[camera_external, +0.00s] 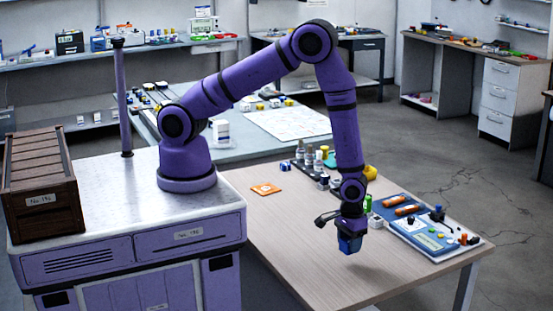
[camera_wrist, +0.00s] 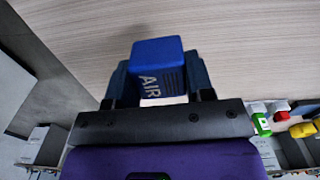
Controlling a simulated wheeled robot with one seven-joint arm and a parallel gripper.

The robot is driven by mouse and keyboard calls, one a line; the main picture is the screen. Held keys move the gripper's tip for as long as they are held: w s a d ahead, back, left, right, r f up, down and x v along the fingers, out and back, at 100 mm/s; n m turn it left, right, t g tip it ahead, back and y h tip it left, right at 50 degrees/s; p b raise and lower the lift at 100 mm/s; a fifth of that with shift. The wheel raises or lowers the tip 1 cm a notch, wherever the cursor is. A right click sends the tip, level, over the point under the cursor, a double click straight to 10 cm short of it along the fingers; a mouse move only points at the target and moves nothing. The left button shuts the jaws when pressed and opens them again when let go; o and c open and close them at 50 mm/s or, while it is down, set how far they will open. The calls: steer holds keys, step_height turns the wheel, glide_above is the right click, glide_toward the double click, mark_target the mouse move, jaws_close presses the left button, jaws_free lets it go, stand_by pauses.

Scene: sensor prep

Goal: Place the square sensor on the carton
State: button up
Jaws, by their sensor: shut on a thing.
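My gripper (camera_external: 350,234) is shut on a blue block-shaped sensor (camera_external: 349,245), held in the air over the wooden table. In the wrist view my gripper (camera_wrist: 160,82) has one finger on each side of the blue sensor (camera_wrist: 156,55), which bears the white letters AIR. The sensor's far side is hidden. No thing shows plainly as a carton. A brown slatted box (camera_external: 38,199) with a white label stands at the far left, on the white top beside my arm's base.
The table's front middle is clear. Shelves and benches stand behind.

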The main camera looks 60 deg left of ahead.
steer(key=w+a+r+n, duration=0.2)
steer(key=w+a, duration=0.4)
steer(key=a, duration=0.6)
steer(key=w+a+r+n, duration=0.25)
steer(key=w+a, duration=0.35)
steer(key=a, duration=0.5)
steer(key=w+a+r+n, duration=0.15)
steer(key=w+a, duration=0.45)
steer(key=a, duration=0.6)
steer(key=s+a+r+n, duration=0.2)
steer(key=s+a, duration=0.1)
steer(key=a, duration=0.9)
steer(key=s+a+r+n, duration=0.2)
steer(key=s+a+n, duration=0.1)
steer(key=a, duration=1)
steer(key=s+a+r+n, duration=0.2)
steer(key=s+a, duration=0.1)
steer(key=a, duration=0.9)
steer(key=s+a+r+n, duration=0.2)
steer(key=s+a, duration=0.7)
steer(key=s, duration=0.1)
steer(key=s+a+r+n, duration=0.2)
steer(key=s+a, duration=0.7)
steer(key=s, duration=0.2)
glide_above(221, 122)
steer(key=shift+f, duration=2.6)
steer(key=shift+f, duration=0.2)
